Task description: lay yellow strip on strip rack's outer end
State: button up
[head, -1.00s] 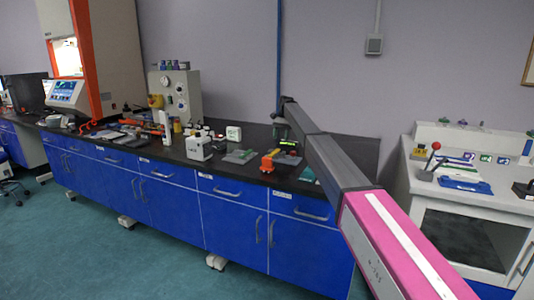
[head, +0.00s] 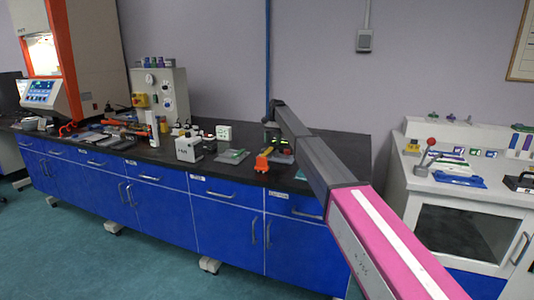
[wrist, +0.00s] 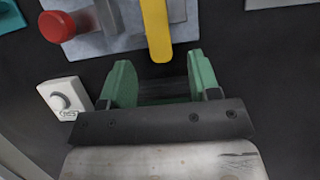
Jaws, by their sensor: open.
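In the wrist view the yellow strip (wrist: 157,30) runs down from the top edge, over a grey plate (wrist: 100,38) with a metal clamp-like block and a red knob (wrist: 57,26). Its free lower end points at my gripper (wrist: 161,75). My gripper's two green fingers are apart with nothing held between them; the strip's end lies just ahead of the gap, between the fingertips in the picture. The strip's far end is out of view. I cannot make out the strip rack with certainty. In the head view my arm hides part of the bench.
A small white box with a dial (wrist: 65,98) lies left of my fingers. On the black bench (head: 230,175) stand a white device (head: 188,149), an orange-red item (head: 262,163) and a gauge cabinet (head: 160,100). A white cabinet (head: 455,205) stands right, with a blue tray (head: 460,179).

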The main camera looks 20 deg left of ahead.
jog(key=shift+x, duration=1.25)
jog(key=c, duration=1)
jog(key=shift+w+r, duration=0.1)
jog(key=shift+r, duration=0.1)
